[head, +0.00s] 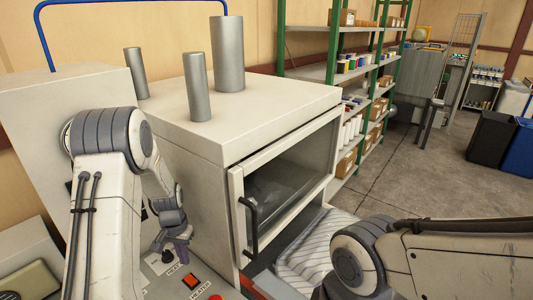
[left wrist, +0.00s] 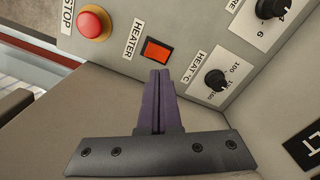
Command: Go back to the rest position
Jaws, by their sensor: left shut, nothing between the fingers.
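My left gripper (head: 182,258) is over the control panel, in front of the white machine. In the left wrist view its purple fingers (left wrist: 160,78) are shut together with nothing between them. Their tips are close to the orange-red heater switch (left wrist: 157,50), which also shows in the head view (head: 191,280). I cannot tell whether they touch it. My right arm comes in at the lower right of the head view; its gripper is out of the picture.
The white filling machine (head: 190,165) has a glazed door with a black handle (head: 250,225). A striped pillow cover (head: 308,250) lies below the door. A red stop button (left wrist: 93,22) and a heat knob (left wrist: 216,80) flank the switch. Green-framed shelves (head: 335,70) stand behind.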

